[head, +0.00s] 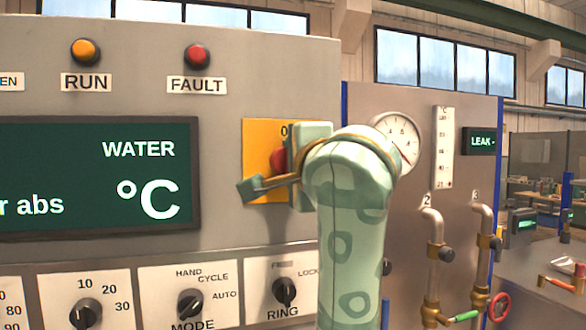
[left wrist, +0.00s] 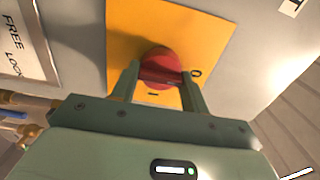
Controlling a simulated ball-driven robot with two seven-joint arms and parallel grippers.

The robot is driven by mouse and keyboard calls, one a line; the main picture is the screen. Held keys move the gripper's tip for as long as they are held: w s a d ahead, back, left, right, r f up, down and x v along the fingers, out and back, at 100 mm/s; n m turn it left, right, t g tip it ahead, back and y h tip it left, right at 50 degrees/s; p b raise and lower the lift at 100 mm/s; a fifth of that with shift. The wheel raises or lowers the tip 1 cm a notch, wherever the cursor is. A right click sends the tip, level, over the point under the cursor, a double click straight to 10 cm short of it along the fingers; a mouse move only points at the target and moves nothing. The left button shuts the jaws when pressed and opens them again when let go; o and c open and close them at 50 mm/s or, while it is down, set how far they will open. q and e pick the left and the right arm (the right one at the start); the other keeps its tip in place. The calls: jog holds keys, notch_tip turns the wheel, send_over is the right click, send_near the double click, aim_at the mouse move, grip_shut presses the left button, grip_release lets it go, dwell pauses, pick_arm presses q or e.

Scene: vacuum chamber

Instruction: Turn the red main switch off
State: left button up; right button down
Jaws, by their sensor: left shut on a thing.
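The red main switch (head: 279,159) is a round red knob on a yellow plate (head: 257,136) on the grey panel. A "0" shows near the plate's top in the head view. In the left wrist view the red knob (left wrist: 160,56) sits between my two fingers, with "0" to its right and an "I" mark below. My left gripper (left wrist: 161,84) is shut on the knob, one finger on each side. In the head view my left gripper (head: 272,172) and wrist hide much of the knob and plate. Which mark the knob points to I cannot tell. My right gripper is out of view.
Left of the switch is a dark display (head: 100,175). Below are the MODE knob (head: 190,304) and RING knob (head: 284,290). To the right are a round gauge (head: 399,135), pipes with valves (head: 438,258) and a red handwheel (head: 499,306). A FAULT lamp (head: 197,56) sits above.

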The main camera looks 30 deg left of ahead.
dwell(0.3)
pick_arm(q)
jog(key=o, duration=1)
jog(key=p+v, duration=0.1)
jog(key=v, duration=1.5)
